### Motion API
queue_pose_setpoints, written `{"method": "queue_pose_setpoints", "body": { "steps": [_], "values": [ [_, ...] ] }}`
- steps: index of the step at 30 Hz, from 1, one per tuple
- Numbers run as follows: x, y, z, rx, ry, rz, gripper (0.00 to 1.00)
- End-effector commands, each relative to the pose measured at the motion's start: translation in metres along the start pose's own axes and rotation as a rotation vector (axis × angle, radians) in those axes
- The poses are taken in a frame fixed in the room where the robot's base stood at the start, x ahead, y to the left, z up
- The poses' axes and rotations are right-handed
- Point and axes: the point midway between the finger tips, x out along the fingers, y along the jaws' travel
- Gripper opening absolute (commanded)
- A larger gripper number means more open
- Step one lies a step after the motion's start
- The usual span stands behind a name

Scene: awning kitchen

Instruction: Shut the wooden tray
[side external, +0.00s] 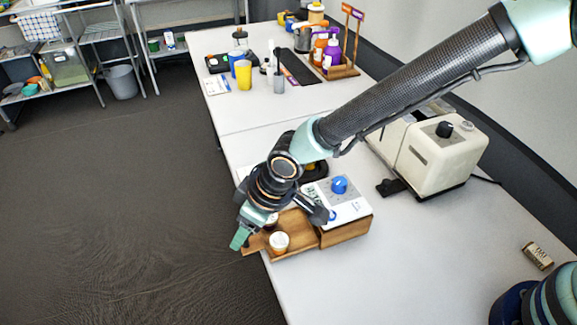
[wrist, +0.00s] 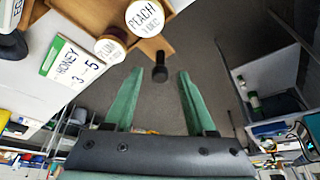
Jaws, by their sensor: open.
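The wooden tray (side external: 295,245) is pulled out to the left from a wooden box (side external: 345,231) with a white top and a blue knob. It reaches the table's left edge and holds two small jars (side external: 279,242). In the wrist view the tray (wrist: 182,9) is at the top, with jars labelled peach (wrist: 145,17) and plum (wrist: 110,47). A black handle (wrist: 160,73) sticks out from its front. My gripper (wrist: 160,76) is open, and the handle appears between its fingertips; I cannot tell whether they touch. In the side view my gripper (side external: 241,237) is at the tray's outer end.
A cream appliance (side external: 435,155) stands right of the box. A honey price card (wrist: 72,60) lies beside the tray. Cups, bottles and a caddy (side external: 340,70) crowd the far table. Open floor (side external: 120,200) lies to the left.

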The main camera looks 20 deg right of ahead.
Motion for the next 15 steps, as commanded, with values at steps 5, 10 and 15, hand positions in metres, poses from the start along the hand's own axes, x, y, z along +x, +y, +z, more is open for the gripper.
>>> {"method": "queue_pose_setpoints", "body": {
  "steps": [5,10,15],
  "values": [
    [-0.0002,0.0,0.0,0.0,0.0,0.0,0.21],
    [-0.0003,-0.0001,0.0001,0.0,0.0,0.0,0.0],
    [-0.0004,-0.0002,0.0002,0.0,-0.001,0.0,0.0]
  ]
}}
